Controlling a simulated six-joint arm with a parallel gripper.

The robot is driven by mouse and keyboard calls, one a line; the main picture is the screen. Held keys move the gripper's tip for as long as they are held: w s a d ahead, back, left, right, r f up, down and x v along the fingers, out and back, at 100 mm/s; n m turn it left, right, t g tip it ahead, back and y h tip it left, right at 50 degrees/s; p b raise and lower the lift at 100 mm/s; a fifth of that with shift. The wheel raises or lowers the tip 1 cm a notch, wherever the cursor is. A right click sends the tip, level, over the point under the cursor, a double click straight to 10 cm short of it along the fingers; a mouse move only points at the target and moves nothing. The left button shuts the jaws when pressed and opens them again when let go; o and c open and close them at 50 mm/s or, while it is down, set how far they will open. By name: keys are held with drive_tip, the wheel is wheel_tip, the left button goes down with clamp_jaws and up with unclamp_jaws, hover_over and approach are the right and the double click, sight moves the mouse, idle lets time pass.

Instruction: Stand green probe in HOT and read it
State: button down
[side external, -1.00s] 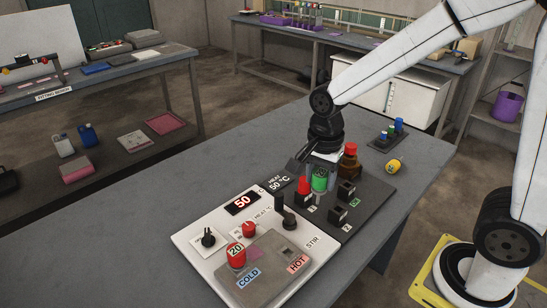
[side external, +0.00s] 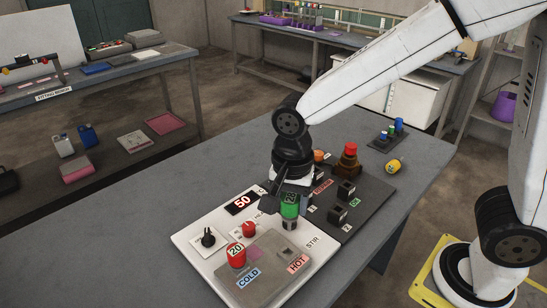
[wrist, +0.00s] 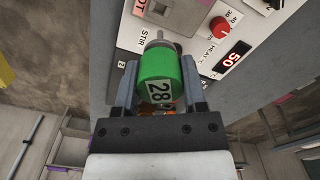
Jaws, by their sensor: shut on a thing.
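My gripper (side external: 290,193) is shut on the green probe (side external: 289,207) and holds it above the right side of the white panel. The probe points roughly down in the side view. In the wrist view the green probe (wrist: 158,70) sits between both fingers and its number reads 28; its metal tip points to the top of the picture. The HOT label (side external: 298,263) is on the grey block (side external: 262,284), nearer the camera than the probe. A dark opening (side external: 290,250) lies just behind that label. The probe is clear of the block.
A red probe marked 20 (side external: 236,255) stands by the COLD label (side external: 248,278). The red display (side external: 242,203) reads 50. Bare table lies to the left.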

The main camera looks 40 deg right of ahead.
sight(289, 230)
drive_tip(key=shift+f, duration=3.35)
drive_tip(key=shift+f, duration=2.05)
drive_tip(key=shift+c, duration=0.3)
unclamp_jaws()
drive_tip(key=shift+r, duration=2.5)
drive_tip(key=shift+r, duration=0.1)
drive_tip(key=shift+r, duration=3.8)
